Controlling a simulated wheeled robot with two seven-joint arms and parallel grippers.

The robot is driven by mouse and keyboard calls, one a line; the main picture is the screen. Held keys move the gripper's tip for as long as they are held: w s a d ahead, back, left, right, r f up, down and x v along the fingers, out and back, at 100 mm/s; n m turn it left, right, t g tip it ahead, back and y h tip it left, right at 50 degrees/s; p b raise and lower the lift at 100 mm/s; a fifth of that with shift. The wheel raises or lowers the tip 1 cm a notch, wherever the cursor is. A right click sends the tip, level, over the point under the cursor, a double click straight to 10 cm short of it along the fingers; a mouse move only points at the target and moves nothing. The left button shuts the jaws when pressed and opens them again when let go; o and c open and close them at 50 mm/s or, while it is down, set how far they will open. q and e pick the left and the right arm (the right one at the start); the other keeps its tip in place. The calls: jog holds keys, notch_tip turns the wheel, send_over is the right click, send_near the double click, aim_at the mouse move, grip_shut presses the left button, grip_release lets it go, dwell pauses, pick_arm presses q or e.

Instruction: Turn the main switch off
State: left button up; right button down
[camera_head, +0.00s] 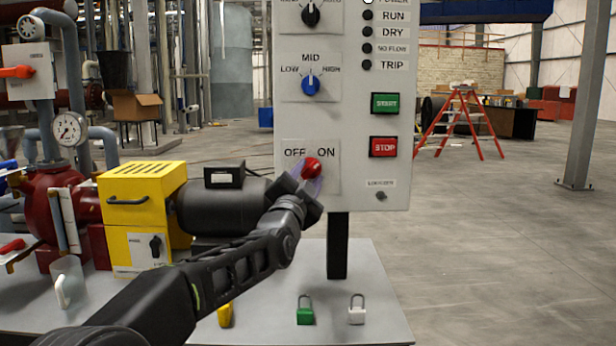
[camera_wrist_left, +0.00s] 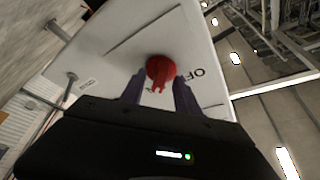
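The red main switch knob (camera_head: 311,167) is on the lower part of the grey control panel (camera_head: 345,225), beneath the OFF and ON labels. Which label it points to is hard to tell. My left gripper (camera_head: 308,182) is right at the knob, partly covering its plate. In the left wrist view, the red knob (camera_wrist_left: 161,69) shows just beyond and between the two fingertips of my left gripper (camera_wrist_left: 159,88). The fingers are apart, one on each side; contact with the knob cannot be made out. My right gripper is in neither view.
A blue LOW-MID-HIGH knob (camera_head: 310,85), a green START button (camera_head: 385,103) and a red STOP button (camera_head: 383,147) are close by on the panel. A green padlock (camera_head: 305,316) and a white padlock (camera_head: 356,315) are on the bench below.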

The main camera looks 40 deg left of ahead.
pick_arm(q)
grip_shut()
dwell(0.4)
